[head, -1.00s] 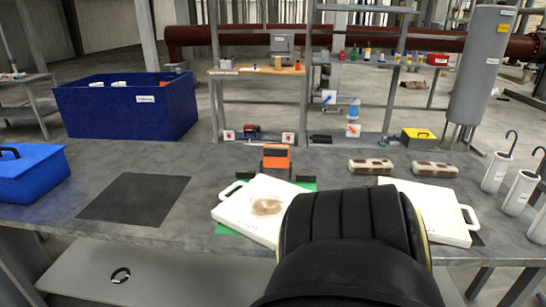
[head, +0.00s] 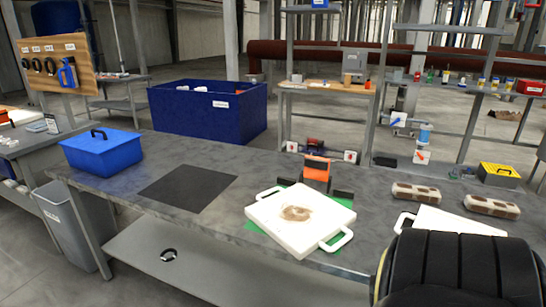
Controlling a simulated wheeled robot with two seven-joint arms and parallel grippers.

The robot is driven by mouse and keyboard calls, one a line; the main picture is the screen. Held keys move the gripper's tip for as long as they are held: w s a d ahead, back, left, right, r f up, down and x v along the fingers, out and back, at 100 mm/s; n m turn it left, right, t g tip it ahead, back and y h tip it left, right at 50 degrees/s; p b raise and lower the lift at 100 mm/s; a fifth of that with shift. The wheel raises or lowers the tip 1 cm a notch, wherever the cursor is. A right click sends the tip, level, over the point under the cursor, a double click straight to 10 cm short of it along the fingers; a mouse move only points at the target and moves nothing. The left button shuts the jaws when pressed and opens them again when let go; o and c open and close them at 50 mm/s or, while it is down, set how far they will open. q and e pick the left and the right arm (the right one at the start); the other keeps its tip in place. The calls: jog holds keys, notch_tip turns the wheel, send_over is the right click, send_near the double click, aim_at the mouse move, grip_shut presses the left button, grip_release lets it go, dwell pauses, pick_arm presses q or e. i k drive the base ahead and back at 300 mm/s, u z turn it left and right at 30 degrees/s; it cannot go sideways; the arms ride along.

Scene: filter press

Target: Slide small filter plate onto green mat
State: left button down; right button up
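A white filter plate (head: 274,211) with a handle at each end and a brown stain in its middle lies askew over the green mat (head: 343,201). Only edges of the mat show around it. A second white plate (head: 440,222) lies to the right, partly hidden behind my black arm; I cannot tell the two plates' sizes apart for certain. An orange and black device (head: 317,173) with dark blocks beside it stands at the back edge of the stained plate. Neither of my grippers shows; only a black arm part fills the lower right.
A dark square mat (head: 188,187) lies bare on the grey table, left of the plate. A blue toolbox (head: 103,150) stands at the table's left end. Two brown-and-white blocks (head: 416,194) (head: 492,206) lie at the back right. A grey bin (head: 75,225) stands below the left end.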

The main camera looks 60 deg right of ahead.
aim_at(300, 220)
jog(key=z, duration=1.5)
